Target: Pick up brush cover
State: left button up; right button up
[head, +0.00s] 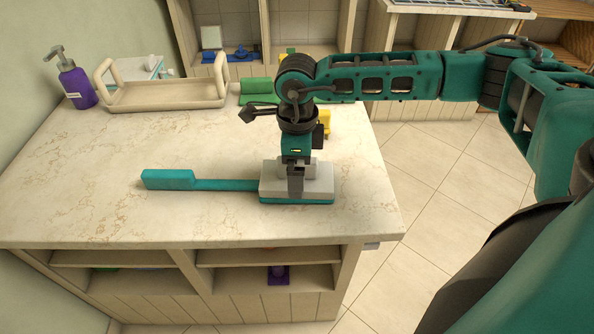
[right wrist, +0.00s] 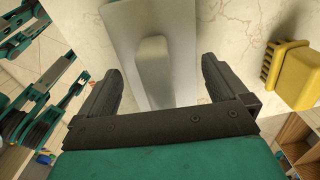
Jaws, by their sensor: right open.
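The brush cover (head: 318,180) is a light grey block with a raised grip on top. It sits on the head of a teal brush (head: 222,185) lying on the countertop, handle to the left. My right gripper (head: 296,190) points down at the cover. In the right wrist view the right gripper (right wrist: 160,70) is open, its fingers on either side of the cover's raised grip (right wrist: 152,62), with gaps visible. The cover's flat top (right wrist: 118,18) shows beyond it.
A yellow object (head: 324,122) stands behind the gripper, and also shows in the right wrist view (right wrist: 294,76). A green item (head: 256,86), a beige tray (head: 160,96) and a purple pump bottle (head: 77,82) are at the back. The left front countertop (head: 80,200) is clear.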

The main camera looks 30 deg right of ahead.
jog(key=shift+c, duration=0.4)
jog(key=c, duration=0.7)
